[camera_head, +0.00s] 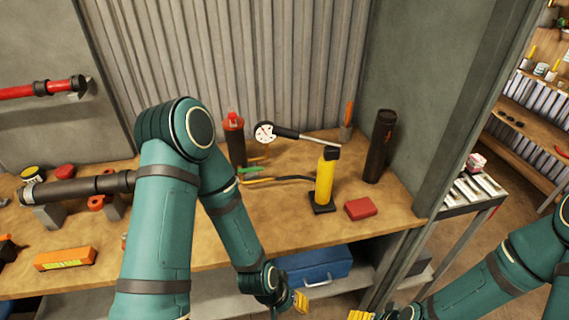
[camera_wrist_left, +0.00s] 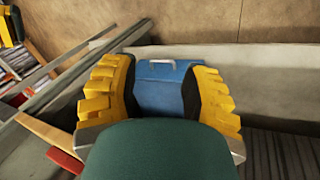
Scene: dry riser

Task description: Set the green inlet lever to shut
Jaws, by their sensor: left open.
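The green inlet lever (camera_head: 250,169) is a small green bar on the workbench, right of the base of a dark cylinder with a red top (camera_head: 233,122). Its exact setting is too small to tell. My left gripper (camera_head: 300,301) is low in front of the bench edge, well below and apart from the lever. In the left wrist view its yellow fingers (camera_wrist_left: 160,98) stand apart with nothing between them; a blue toolbox (camera_wrist_left: 165,85) shows beyond. My right gripper (camera_head: 361,315) shows only as yellow fingertips at the bottom edge; its opening is unclear.
On the bench (camera_head: 395,215) stand a yellow cylinder (camera_head: 325,180), a dark tube (camera_head: 381,145), a red block (camera_head: 361,208) and a dial gauge (camera_head: 265,134). A dark pipe (camera_head: 90,187) and an orange box (camera_head: 64,258) lie left. The blue toolbox (camera_head: 315,265) sits on the lower shelf.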

